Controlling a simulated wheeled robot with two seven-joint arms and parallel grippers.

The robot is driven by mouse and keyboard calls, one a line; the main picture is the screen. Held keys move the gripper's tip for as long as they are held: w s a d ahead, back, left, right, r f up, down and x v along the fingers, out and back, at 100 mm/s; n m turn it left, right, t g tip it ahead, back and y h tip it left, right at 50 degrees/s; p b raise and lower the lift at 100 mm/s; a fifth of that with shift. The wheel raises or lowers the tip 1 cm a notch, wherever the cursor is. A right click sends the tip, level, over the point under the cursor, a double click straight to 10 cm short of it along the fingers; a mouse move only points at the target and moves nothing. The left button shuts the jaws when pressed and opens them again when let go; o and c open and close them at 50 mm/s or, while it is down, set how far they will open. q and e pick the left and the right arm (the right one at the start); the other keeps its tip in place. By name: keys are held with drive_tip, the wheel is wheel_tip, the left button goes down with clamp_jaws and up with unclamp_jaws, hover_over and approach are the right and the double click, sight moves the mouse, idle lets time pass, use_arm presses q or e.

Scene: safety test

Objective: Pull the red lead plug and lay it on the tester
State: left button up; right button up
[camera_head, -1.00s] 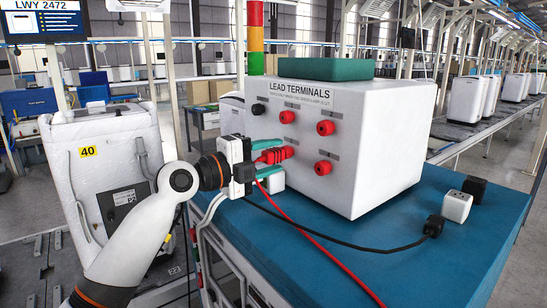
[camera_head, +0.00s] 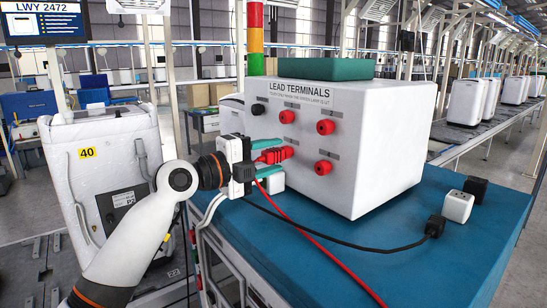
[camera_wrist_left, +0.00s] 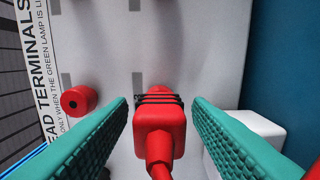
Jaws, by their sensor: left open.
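The tester is a white box (camera_head: 390,135) with a "LEAD TERMINALS" label, standing on a blue table. The red lead plug (camera_head: 272,155) sits at a terminal on its front face, and its red cable runs down across the table. My left gripper (camera_head: 268,160) is at the plug. In the left wrist view the red plug (camera_wrist_left: 158,125) lies between the two green finger pads (camera_wrist_left: 160,130), with a gap on both sides, so the fingers are open around it. My right gripper is not in view.
Other red terminals (camera_head: 325,127) and a black one (camera_head: 258,109) are on the face. A green block (camera_head: 320,69) lies on top of the tester. A black plug (camera_head: 434,226) with a black cable, a white cube (camera_head: 457,206) and a black cube (camera_head: 475,188) are on the blue table (camera_head: 400,265). A stack light (camera_head: 255,40) stands behind.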

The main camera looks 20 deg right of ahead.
sight(264, 158)
use_arm(q)
drive_tip(key=shift+b, duration=0.45)
idle(0.3)
drive_tip(key=shift+c, duration=0.2)
clamp_jaws()
drive_tip(key=shift+s+a+f, duration=0.1)
drive_tip(key=shift+a, duration=0.15)
drive_tip(key=shift+b+v, duration=1.5)
drive_tip(key=shift+v, duration=1.25)
